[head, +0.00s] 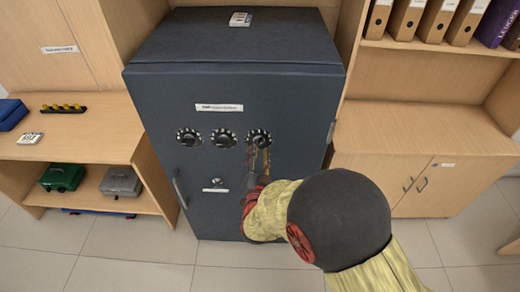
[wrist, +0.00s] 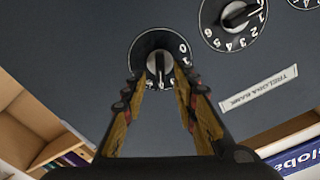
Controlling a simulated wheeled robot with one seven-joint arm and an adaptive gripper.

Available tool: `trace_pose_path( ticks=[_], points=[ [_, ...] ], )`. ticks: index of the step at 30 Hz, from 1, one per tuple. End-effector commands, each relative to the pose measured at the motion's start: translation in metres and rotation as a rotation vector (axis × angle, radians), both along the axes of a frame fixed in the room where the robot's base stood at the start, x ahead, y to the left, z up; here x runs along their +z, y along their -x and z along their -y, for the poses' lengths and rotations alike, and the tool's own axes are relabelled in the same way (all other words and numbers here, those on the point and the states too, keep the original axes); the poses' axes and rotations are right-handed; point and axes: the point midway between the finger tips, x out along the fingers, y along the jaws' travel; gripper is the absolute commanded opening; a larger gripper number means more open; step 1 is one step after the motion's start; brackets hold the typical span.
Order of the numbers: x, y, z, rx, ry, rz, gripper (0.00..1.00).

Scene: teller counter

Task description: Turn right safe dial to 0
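The right safe dial (head: 258,136) is the rightmost of three black dials with white marks on the dark grey safe's front. In the wrist view the right dial (wrist: 148,45) shows a 0 and a 1 at its upper right; its lower part is partly hidden by my fingers. Its grey centre knob has a pale line pointing down in that view. My gripper (wrist: 159,80) is open, its two brown fingers apart on either side of the knob. I cannot tell whether they touch it. In the head view my gripper (head: 260,158) overlaps the dial's lower edge.
The middle dial (head: 224,138) and left dial (head: 189,137) sit beside it. A keyhole plate (head: 216,183) and a door handle (head: 180,189) are lower on the safe (head: 160,100). Wooden cabinets stand on both sides. The floor in front is clear.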

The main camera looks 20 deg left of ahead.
Motion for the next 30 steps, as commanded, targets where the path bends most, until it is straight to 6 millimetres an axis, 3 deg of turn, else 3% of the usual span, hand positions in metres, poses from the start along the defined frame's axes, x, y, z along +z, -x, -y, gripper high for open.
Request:
trace_pose_path(
  ticks=[6, 15, 30],
  points=[
    [-0.001, -0.020, -0.004, -0.001, 0.000, 0.000, 0.29],
    [0.000, -0.022, -0.005, 0.001, 0.000, -0.001, 0.29],
    [0.000, -0.022, -0.006, 0.001, 0.001, -0.001, 0.01]
  ],
)
